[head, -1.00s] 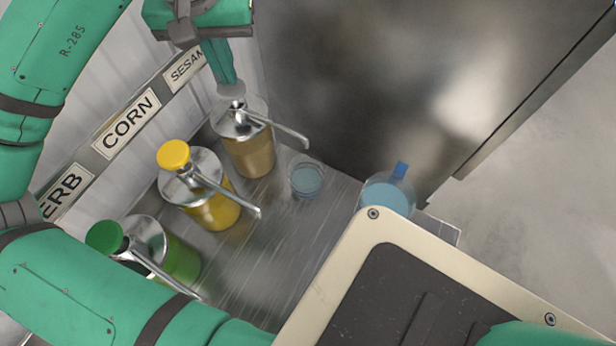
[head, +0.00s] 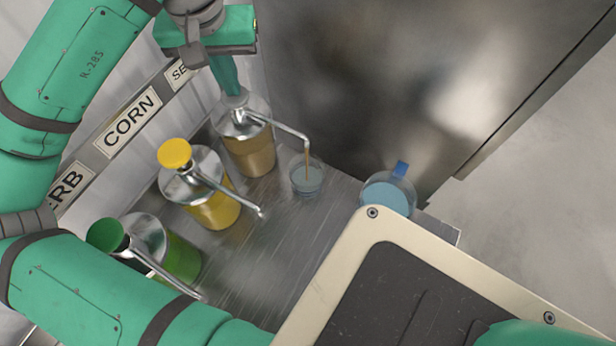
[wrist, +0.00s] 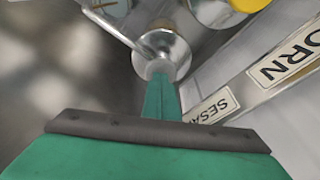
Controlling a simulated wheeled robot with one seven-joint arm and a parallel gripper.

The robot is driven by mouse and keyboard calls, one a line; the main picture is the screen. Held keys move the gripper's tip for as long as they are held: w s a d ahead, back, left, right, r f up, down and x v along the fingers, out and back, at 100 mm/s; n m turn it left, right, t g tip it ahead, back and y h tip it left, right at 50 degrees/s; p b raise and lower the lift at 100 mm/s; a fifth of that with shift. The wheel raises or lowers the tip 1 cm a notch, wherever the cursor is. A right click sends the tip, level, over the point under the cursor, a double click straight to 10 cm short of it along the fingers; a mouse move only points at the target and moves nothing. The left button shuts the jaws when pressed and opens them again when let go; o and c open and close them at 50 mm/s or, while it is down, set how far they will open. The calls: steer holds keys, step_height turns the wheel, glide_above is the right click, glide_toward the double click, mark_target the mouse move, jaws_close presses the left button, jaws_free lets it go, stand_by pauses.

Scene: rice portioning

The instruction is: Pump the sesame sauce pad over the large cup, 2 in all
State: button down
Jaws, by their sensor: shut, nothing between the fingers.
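The sesame sauce dispenser (head: 250,150) stands at the back of the steel counter, a clear jar of brownish sauce with a metal lid and long spout. My gripper (head: 235,97) is shut, its fingertips pressing down on the pump pad, which shows in the wrist view (wrist: 160,68). A thin brown stream (head: 307,156) runs from the spout tip into a clear cup (head: 307,182) with a bluish look, directly below. A wider clear container (head: 388,194) with a blue tab stands to the right. The cups carry no size label.
A yellow-topped corn dispenser (head: 207,200) and a green-topped herb dispenser (head: 165,255) stand nearer on the left of the counter (head: 275,245). Name labels (head: 128,122) run along the wall rail. A steel panel (head: 390,90) closes off the back. My cream-edged base covers the front right.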

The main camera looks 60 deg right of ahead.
steer(key=shift+w+r, duration=0.15)
steer(key=shift+r, duration=0.65)
steer(key=shift+a+r, duration=0.1)
steer(key=shift+r, duration=0.65)
steer(key=shift+r, duration=0.15)
